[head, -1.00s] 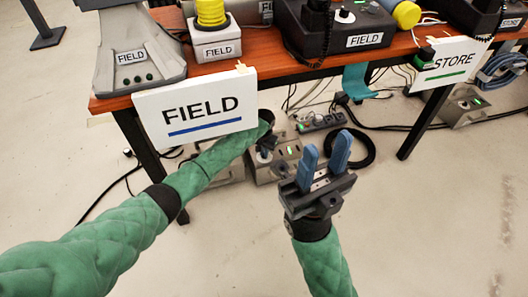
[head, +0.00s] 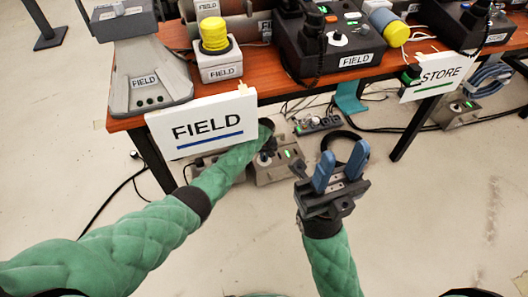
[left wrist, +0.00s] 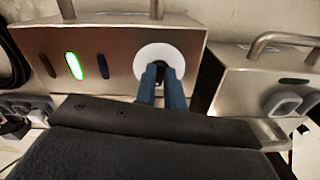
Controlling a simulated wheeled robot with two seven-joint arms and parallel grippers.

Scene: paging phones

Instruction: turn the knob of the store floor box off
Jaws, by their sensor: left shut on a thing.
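The box near the STORE sign is a grey floor box (head: 457,115) at the right of the head view, with a small green light. My left gripper (head: 266,158) is away from it, at another grey floor box (head: 280,175) under the FIELD end of the table. In the left wrist view its blue fingers (left wrist: 163,82) are shut on the dark knob (left wrist: 161,70) at the white round dial (left wrist: 150,55). A green lamp (left wrist: 73,66) is lit on that box's face. The fingers partly hide the knob. My right gripper (head: 341,172) is open and empty in front of the table.
The orange table (head: 270,72) carries phones and boxes; FIELD (head: 203,133) and STORE (head: 438,78) signs hang at its front. Cables and a power strip (head: 317,124) lie beneath. Another box (left wrist: 265,90) stands close right in the wrist view. The front floor is clear.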

